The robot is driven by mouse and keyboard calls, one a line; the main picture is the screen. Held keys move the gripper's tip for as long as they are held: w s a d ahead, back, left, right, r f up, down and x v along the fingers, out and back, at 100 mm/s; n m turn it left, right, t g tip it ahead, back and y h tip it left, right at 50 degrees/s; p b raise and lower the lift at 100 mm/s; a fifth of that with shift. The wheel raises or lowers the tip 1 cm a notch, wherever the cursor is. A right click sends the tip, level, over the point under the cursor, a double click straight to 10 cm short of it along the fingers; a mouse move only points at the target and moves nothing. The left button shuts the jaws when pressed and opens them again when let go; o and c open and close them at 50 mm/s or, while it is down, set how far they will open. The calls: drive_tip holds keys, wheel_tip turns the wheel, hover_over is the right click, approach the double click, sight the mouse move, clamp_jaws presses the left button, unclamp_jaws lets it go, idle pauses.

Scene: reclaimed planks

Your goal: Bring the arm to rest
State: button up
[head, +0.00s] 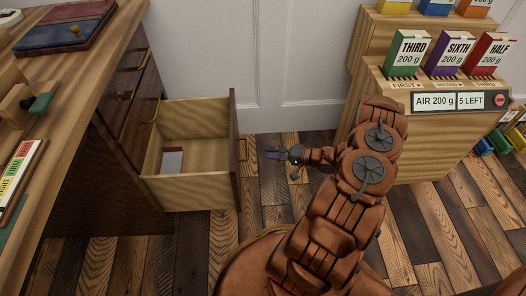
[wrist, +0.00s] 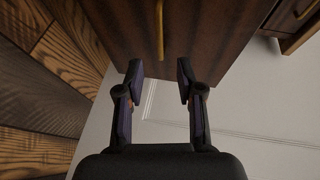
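My arm (head: 335,215) reaches up from the bottom of the head view and bends left over the plank floor. My gripper (head: 276,155) is at its end, just right of the front of an open drawer (head: 234,140). In the wrist view my gripper (wrist: 160,76) is open, with two dark fingers apart and nothing between them. Beyond the fingertips is the dark drawer front with a brass handle (wrist: 159,28). The fingers do not appear closed around the handle; the exact gap is hard to tell.
The drawer stands out from a wooden desk (head: 100,85) and holds a small white and red item (head: 172,160). At the right stands a wooden dispenser (head: 378,82) with coloured boxes and a sign (head: 432,102). Small coloured bins (head: 499,141) sit beside it. A pale wall is behind.

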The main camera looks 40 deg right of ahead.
drive_tip(key=shift+s+d+r, duration=0.1)
drive_tip(key=shift+s+d, duration=0.2)
drive_tip(key=shift+s, duration=0.15)
